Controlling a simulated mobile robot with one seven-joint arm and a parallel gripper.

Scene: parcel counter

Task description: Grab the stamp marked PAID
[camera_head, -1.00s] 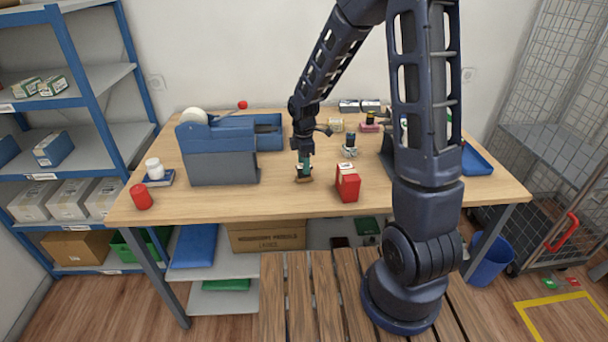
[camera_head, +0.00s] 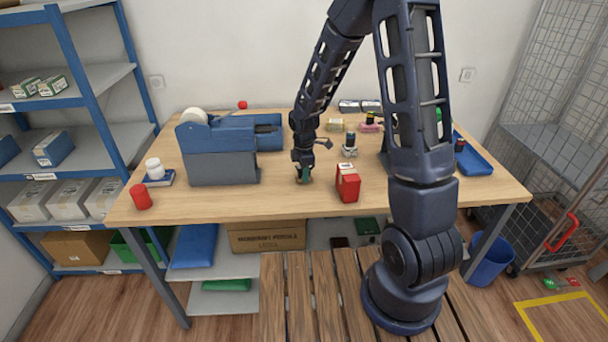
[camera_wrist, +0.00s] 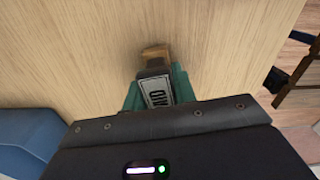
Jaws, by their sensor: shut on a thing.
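The stamp marked PAID (camera_wrist: 157,92) shows in the wrist view between the green fingers of my gripper (camera_wrist: 160,98). Its dark top carries a pale label with dark lettering, partly hidden by the gripper body, and a tan part shows beyond it. My gripper is shut on this stamp. In the head view my gripper (camera_head: 303,178) points down at the front middle of the wooden table (camera_head: 250,203), left of a red box. The stamp is mostly hidden there, and I cannot tell whether it touches the tabletop.
The red box (camera_head: 347,183) stands close to the right of my gripper. A blue-grey tape dispenser (camera_head: 222,155) stands to the left. Another stamp-like item (camera_head: 349,146) stands behind the red box. A blue tray (camera_head: 475,160) lies at the right.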

